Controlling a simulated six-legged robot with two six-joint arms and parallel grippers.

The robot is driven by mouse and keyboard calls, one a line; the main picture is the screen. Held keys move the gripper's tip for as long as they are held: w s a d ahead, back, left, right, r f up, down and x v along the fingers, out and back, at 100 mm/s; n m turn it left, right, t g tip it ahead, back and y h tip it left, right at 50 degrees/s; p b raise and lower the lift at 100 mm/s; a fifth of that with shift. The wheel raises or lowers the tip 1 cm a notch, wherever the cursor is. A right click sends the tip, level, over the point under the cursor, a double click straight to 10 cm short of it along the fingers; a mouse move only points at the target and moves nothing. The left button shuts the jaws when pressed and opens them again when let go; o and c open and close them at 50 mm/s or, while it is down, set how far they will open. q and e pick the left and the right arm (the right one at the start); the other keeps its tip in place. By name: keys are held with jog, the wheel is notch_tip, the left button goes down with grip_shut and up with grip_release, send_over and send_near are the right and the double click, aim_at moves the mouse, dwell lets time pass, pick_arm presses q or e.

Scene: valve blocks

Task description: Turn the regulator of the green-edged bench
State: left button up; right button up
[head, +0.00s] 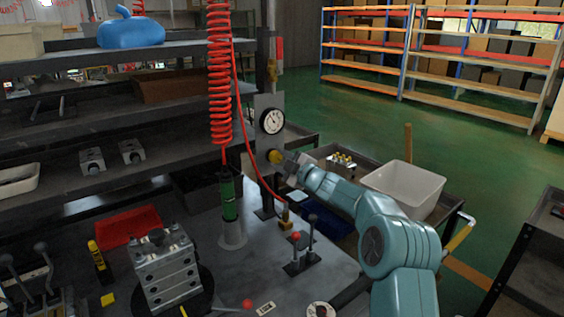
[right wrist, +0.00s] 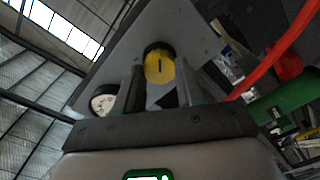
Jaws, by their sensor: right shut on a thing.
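The regulator's yellow knob (head: 274,157) sits on an upright grey panel (head: 262,136) below a round white gauge (head: 271,121). My right gripper (head: 283,160) reaches in from the right and is shut on the knob. In the right wrist view the yellow knob (right wrist: 160,66), with a dark mark on its face, lies between the two fingers, and the gauge (right wrist: 103,99) shows to the left. The panel stands at the back of a dark grey bench (head: 285,290); I cannot make out a green edge on it. My left gripper is not in view.
A red coiled hose (head: 220,75) hangs to a green tool (head: 229,198) left of the panel. A metal valve block (head: 163,268) and levers (head: 300,255) stand on the bench. A white bin (head: 403,188) is on a cart behind my right arm.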

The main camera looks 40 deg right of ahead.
jog(key=o, duration=1)
jog(key=shift+o, duration=0.2)
jog(key=shift+s, duration=0.5)
jog(key=s+a+b, duration=0.1)
jog(key=s+b, duration=0.2)
jog(key=s, duration=1.2)
jog(key=shift+a+r, duration=0.15)
jog(key=shift+a, duration=0.15)
jog(key=shift+s, duration=0.15)
